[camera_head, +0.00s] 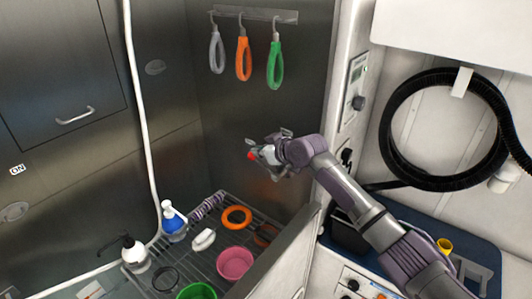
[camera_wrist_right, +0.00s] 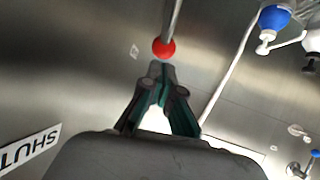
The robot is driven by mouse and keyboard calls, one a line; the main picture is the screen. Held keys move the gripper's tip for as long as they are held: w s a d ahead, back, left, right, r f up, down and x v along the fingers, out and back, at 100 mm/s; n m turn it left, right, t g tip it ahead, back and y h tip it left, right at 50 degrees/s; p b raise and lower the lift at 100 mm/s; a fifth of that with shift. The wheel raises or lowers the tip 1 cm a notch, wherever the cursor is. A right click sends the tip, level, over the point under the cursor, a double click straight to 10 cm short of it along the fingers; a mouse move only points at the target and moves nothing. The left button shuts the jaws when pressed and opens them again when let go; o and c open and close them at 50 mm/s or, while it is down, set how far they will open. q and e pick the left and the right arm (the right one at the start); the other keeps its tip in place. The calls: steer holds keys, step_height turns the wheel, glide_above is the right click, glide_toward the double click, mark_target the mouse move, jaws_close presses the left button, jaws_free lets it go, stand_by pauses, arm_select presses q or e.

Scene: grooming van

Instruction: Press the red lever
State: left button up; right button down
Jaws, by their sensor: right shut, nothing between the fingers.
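The red lever shows in the right wrist view as a red ball knob (camera_wrist_right: 164,47) on a thin metal rod, in front of a steel wall. In the head view only a bit of the red knob (camera_head: 251,156) shows beside my right gripper (camera_head: 262,152). In the wrist view the right gripper's fingertips (camera_wrist_right: 160,70) are together, empty, and right at the knob's lower edge. I cannot tell whether they touch it. My left gripper is not in view.
A "SHUT" label (camera_wrist_right: 30,150) is on the wall. Grooming loops (camera_head: 244,60) hang above my right gripper. Below is a rack (camera_head: 205,262) with bottles, a pink bowl (camera_head: 235,262) and an orange ring (camera_head: 237,217). A black hose (camera_head: 395,120) hangs at right.

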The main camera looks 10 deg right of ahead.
arm_select(q)
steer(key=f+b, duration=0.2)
steer(key=b, duration=0.1)
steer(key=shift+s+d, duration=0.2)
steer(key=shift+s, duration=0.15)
arm_select(e)
steer(key=s+d+r, duration=0.1)
steer(key=s+r, duration=0.3)
steer(key=r, duration=0.7)
steer(key=shift+s+d, duration=0.25)
steer(key=shift+s, duration=0.1)
steer(key=shift+w+f, duration=0.1)
